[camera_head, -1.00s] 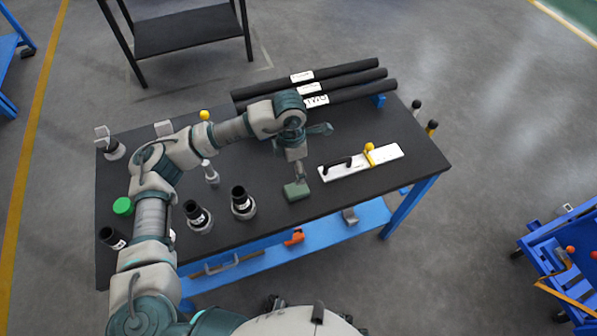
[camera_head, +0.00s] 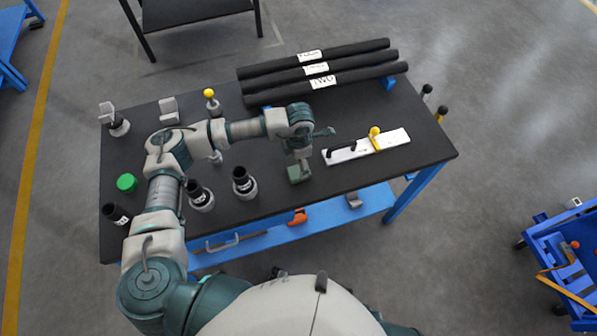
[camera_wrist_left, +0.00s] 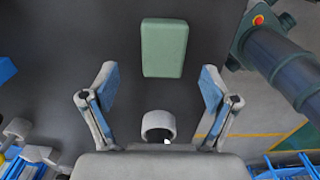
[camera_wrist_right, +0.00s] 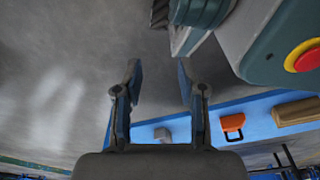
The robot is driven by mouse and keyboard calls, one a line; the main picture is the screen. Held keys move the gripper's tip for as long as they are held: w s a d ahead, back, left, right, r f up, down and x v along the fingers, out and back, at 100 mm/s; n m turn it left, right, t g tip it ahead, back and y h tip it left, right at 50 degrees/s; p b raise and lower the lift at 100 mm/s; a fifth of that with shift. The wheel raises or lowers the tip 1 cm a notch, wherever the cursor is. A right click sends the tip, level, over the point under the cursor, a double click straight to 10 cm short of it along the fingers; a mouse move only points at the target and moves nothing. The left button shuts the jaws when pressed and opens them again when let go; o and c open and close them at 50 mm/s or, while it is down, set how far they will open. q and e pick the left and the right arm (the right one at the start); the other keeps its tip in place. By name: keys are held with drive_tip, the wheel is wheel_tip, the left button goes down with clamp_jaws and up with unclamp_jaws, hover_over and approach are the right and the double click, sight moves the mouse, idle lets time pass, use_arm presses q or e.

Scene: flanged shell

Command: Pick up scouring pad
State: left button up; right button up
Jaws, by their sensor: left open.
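The scouring pad (camera_head: 299,174) is a green block lying flat on the dark tabletop near its front edge. It also shows in the left wrist view (camera_wrist_left: 164,47), upper middle, ahead of the fingers. My left gripper (camera_wrist_left: 159,80) is open, with its two blue-padded fingers spread wider than the pad. The pad lies beyond the fingertips in that view and is not held. In the head view the left gripper hangs just over the pad and hides part of it. My right gripper (camera_wrist_right: 159,80) is open and empty, seen only in the right wrist view.
A white board (camera_head: 388,143) with black and yellow handles lies right of the pad. Three long black tubes (camera_head: 330,80) lie along the back. Black-topped fittings (camera_head: 244,184) stand to the left, near a green cap (camera_head: 127,183). An orange item (camera_head: 298,216) is on the blue lower shelf.

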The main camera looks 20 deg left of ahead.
sight(298, 171)
use_arm(q)
drive_tip(key=f, duration=0.4)
drive_tip(key=shift+s+d+f, duration=0.2)
drive_tip(key=shift+d+f, duration=0.1)
drive_tip(key=shift+a, duration=0.55)
drive_tip(key=shift+c, duration=1.2)
drive_tip(key=shift+a+f, duration=0.1)
drive_tip(key=c, duration=0.8)
drive_tip(key=shift+d, duration=0.3)
drive_tip(key=shift+c, duration=1)
drive_tip(key=shift+d, duration=0.3)
drive_tip(key=shift+r, duration=0.2)
drive_tip(key=shift+w+r, duration=0.1)
drive_tip(key=shift+r, duration=0.2)
wheel_tip(298, 171, up, 9)
use_arm(e)
drive_tip(key=shift+s+d+f, duration=0.3)
drive_tip(key=shift+s+d, duration=0.25)
drive_tip(key=shift+s, duration=0.15)
